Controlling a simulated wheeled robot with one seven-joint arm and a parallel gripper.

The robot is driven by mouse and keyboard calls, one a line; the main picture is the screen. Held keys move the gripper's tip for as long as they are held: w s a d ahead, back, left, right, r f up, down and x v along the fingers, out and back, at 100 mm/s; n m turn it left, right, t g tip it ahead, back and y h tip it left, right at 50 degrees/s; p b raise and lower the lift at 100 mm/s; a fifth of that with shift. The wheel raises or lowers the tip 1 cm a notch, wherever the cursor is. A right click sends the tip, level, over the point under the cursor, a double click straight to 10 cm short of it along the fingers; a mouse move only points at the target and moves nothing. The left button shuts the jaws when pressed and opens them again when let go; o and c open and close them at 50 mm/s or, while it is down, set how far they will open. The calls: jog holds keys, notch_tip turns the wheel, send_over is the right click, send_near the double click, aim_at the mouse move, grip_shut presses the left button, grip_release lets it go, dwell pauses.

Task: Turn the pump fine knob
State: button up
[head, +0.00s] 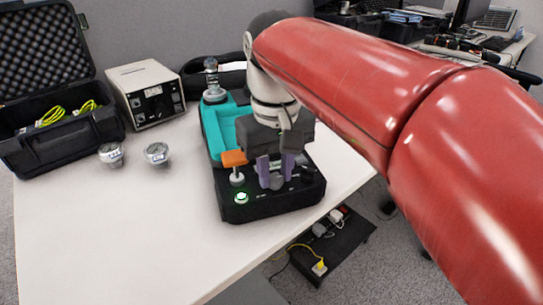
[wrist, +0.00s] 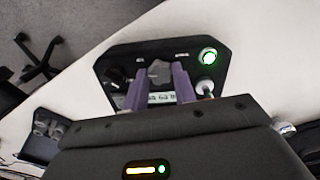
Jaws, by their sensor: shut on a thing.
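The pump unit has a teal body (head: 217,133) and a black control panel (head: 285,207) on the white table. A grey lobed knob, which I take to be the pump fine knob (head: 275,181), stands on the panel. It also shows in the wrist view (wrist: 159,73). My gripper (head: 276,172) points down over the panel, with its two purple fingers on either side of this knob and shut on it. The fingers also show in the wrist view (wrist: 159,84). The panel labels are too small to read, and the fingers partly hide the knob.
A lit green button (head: 241,198) and an orange-handled lever (head: 234,158) are close left of my gripper. A smaller dark knob (wrist: 118,78) is beside the fingers. Two gauges (head: 157,153), a beige instrument (head: 147,95) and an open black case (head: 62,138) stand left. The front table is clear.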

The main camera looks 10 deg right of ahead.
aim_at(275, 178)
jog(key=shift+m, duration=1.1)
jog(key=o, duration=1)
jog(key=shift+r, duration=0.1)
notch_tip(275, 178, up, 8)
jog(key=shift+f, duration=0.15)
